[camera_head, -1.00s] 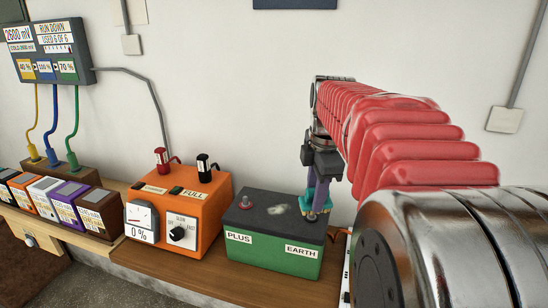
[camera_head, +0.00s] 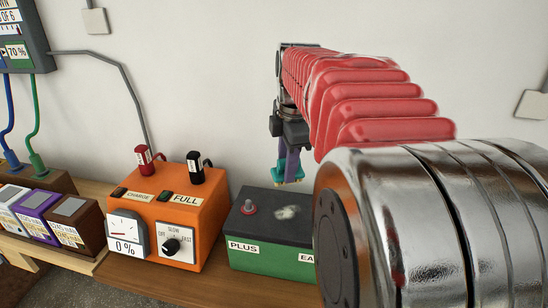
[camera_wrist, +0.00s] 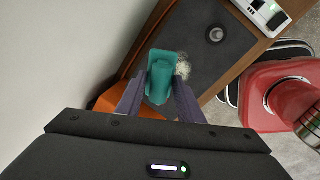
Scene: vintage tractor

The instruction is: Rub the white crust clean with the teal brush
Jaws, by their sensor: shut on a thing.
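My gripper (camera_head: 291,150) is shut on the teal brush (camera_head: 288,174), which points down above the back part of the battery. In the wrist view the teal brush (camera_wrist: 160,75) sits between the two fingers. The white crust (camera_head: 287,212) is a pale patch on the dark top of the green battery (camera_head: 262,258). The brush appears raised, behind the crust and apart from it. In the wrist view the crust (camera_wrist: 183,68) shows just right of the brush, partly hidden by it. My arm hides the battery's right end in the head view.
An orange charger (camera_head: 172,215) with a red and a black plug stands left of the battery on the wooden bench (camera_head: 190,283). The wall is close behind. A grey post (camera_wrist: 215,34) rises from the battery top. A white device with a small display (camera_wrist: 262,12) lies beyond the battery.

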